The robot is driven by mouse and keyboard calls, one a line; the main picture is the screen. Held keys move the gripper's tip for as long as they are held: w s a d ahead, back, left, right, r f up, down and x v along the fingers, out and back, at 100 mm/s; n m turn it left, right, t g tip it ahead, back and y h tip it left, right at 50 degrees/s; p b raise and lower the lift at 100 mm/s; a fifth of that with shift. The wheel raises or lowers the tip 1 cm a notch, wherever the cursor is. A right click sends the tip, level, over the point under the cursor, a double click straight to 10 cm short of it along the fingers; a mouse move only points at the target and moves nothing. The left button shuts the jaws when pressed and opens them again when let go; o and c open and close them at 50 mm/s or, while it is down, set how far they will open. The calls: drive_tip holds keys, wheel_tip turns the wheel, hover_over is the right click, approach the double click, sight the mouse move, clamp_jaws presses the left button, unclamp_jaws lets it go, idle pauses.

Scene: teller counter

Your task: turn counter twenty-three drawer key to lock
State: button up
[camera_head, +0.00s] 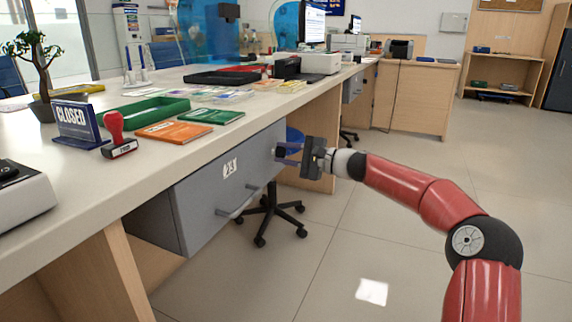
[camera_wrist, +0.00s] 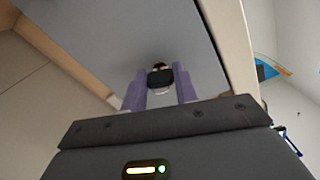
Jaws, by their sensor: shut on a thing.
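The grey drawer (camera_head: 200,205) marked 23 hangs under the teller counter, with a bar handle (camera_head: 238,203) low on its front. Its front looks flush, but I cannot tell whether it is fully closed. My gripper (camera_head: 282,154) is at the upper right of the drawer front, fingers pointing at it. In the wrist view, my two purple-grey fingers (camera_wrist: 160,90) close around the black head of the key (camera_wrist: 160,79), with a ring below it. The key's shaft and the lock face are mostly hidden behind the head, so the lock's state does not show.
The counter top (camera_head: 60,190) overhangs just above the drawer. An office chair (camera_head: 268,210) stands behind the drawer. The floor at right is clear.

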drive_tip(key=shift+f+n+b, duration=0.1)
drive_tip(key=shift+n+b, duration=0.3)
drive_tip(key=shift+n, duration=1.8)
drive_tip(key=o, duration=1)
drive_tip(key=shift+d, duration=0.1)
drive_tip(key=v, duration=0.7)
drive_tip(key=shift+s+d, duration=0.15)
drive_tip(key=shift+d, duration=0.1)
